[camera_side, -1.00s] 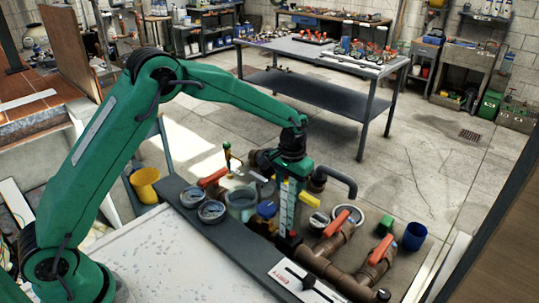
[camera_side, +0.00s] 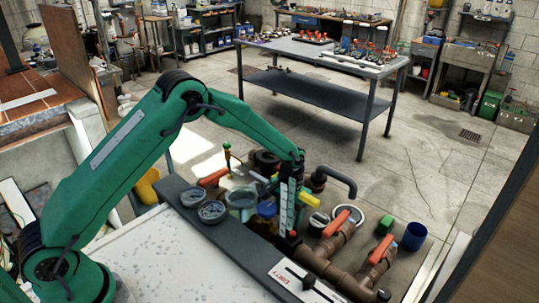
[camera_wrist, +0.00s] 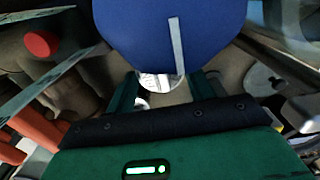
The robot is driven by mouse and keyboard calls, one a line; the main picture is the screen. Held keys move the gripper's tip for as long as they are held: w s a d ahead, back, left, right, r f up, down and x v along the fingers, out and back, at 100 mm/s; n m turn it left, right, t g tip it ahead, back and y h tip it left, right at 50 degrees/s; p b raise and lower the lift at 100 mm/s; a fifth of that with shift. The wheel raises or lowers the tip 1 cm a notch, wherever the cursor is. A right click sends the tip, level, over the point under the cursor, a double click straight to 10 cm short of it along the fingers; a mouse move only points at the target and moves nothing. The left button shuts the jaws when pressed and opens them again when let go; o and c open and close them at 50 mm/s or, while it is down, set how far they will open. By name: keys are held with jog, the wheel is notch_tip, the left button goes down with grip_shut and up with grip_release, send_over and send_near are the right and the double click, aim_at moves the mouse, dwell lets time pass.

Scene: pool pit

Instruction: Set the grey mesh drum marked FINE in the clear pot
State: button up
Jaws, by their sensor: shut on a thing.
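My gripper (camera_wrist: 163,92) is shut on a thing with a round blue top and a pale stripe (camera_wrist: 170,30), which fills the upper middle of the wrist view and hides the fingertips. I cannot read a FINE mark or see mesh on it. In the side view my wrist is above the pipework, and the jaws are hidden there. The clear pot (camera_side: 240,213) appears to be the glassy vessel behind the dark ledge, left of a blue-topped, amber-coloured jar (camera_side: 267,210). Two grey, round-topped pieces (camera_side: 212,211) sit on the ledge to its left; no marking is legible.
Brown pipes with orange-handled valves (camera_side: 343,222) crowd the right of the work. An upright scale (camera_side: 286,207) stands in front of my wrist. A blue cup (camera_side: 414,236) and a green block (camera_side: 386,225) stand farther right.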

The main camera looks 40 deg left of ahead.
jog(key=shift+f, duration=0.5)
jog(key=shift+f, duration=0.1)
jog(key=o, duration=1)
jog(key=shift+c, duration=0.2)
notch_tip(320, 180, up, 12)
jog(key=shift+c, duration=0.2)
